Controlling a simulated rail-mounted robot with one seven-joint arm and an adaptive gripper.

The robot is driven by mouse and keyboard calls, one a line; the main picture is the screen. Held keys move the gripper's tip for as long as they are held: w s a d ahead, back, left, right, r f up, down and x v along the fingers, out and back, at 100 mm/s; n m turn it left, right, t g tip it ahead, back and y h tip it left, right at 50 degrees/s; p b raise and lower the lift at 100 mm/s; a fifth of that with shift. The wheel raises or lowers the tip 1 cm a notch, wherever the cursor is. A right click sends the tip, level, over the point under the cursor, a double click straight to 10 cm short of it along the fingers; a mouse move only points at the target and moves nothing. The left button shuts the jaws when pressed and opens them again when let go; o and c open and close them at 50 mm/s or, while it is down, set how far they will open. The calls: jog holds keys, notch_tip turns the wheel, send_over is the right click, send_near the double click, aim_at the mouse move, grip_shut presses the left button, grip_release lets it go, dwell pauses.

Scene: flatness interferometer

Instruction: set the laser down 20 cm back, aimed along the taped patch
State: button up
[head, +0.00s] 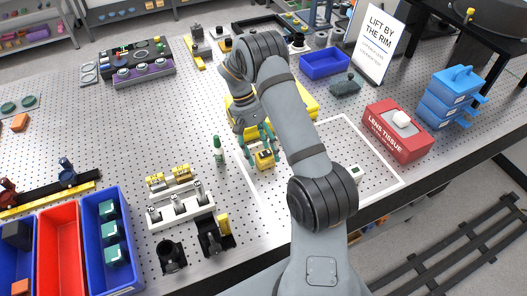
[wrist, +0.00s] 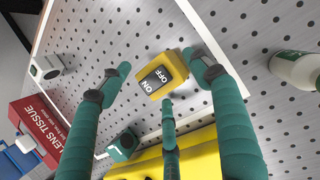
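A small yellow block marked ON and OFF (wrist: 163,74), apparently the laser, is at the white-taped patch (wrist: 212,38), inside its tape line near one corner. In the head view the yellow block (head: 265,159) is below my gripper, near the left tape line of the patch (head: 385,152). My gripper (wrist: 160,80) has its green fingers spread around the block. A gap shows at the left finger; the right finger overlaps the block's edge, and contact there is unclear. I cannot tell whether the block rests on the board. My arm hides part of the patch in the head view.
A small grey box (head: 356,172) sits inside the patch at right. A yellow case (head: 302,100) lies behind it. A red lens tissue box (head: 398,130) stands to the right. A green-white bottle (head: 218,150) stands just left of my gripper. Optic mounts (head: 180,207) stand at front left.

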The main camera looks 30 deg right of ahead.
jog(key=shift+o, duration=0.3)
jog(key=v, duration=1.2)
jog(key=shift+d+r, duration=0.1)
jog(key=shift+r, duration=0.05)
